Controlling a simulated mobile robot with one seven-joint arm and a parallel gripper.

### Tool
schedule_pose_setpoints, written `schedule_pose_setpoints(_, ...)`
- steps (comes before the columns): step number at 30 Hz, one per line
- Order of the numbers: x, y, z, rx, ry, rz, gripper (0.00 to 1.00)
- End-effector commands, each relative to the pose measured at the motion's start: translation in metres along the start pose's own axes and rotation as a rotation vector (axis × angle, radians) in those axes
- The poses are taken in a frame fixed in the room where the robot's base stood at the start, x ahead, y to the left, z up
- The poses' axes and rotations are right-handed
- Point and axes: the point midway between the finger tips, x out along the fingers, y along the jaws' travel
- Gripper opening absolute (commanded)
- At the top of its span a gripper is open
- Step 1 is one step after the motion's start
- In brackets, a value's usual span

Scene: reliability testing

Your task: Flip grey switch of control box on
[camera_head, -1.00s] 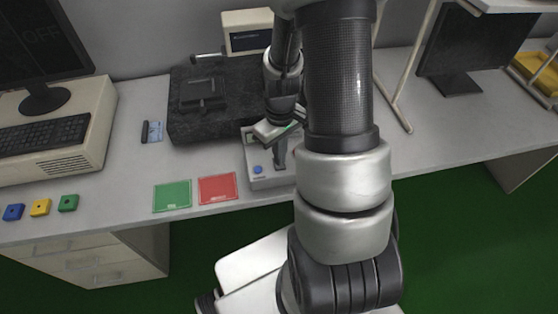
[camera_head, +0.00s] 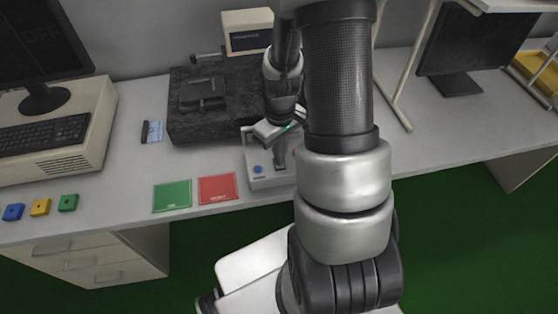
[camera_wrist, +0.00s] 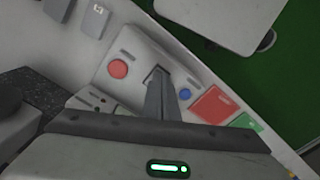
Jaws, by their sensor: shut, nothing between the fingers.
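The control box (camera_head: 257,183) is a light grey box at the front of the table, partly hidden by my arm. It also shows in the wrist view (camera_wrist: 140,50), with a red button (camera_wrist: 118,68) and a blue button (camera_wrist: 185,94) on its top. My gripper (camera_wrist: 157,74) is shut and empty, its fingertips over the box between the two buttons. In the head view, my gripper (camera_head: 280,164) points down at the box, right of the blue button (camera_head: 258,169). I cannot make out the grey switch; the fingers may hide it. Contact cannot be told.
A green square (camera_head: 172,196) and a red square (camera_head: 218,189) lie left of the box. A dark stone block (camera_head: 190,125) stands behind it. Blue, yellow and green small blocks (camera_head: 40,207) sit at the far left. A white rack (camera_head: 390,100) stands at right.

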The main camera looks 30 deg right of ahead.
Motion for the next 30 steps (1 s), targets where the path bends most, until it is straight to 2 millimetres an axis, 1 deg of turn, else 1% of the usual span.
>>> schedule_pose_setpoints(26, 0.014, 0.0, 0.0, 0.0, 0.0, 0.0, 0.0)
schedule_pose_setpoints(30, 0.011, 0.0, 0.0, 0.0, 0.0, 0.0, 0.0)
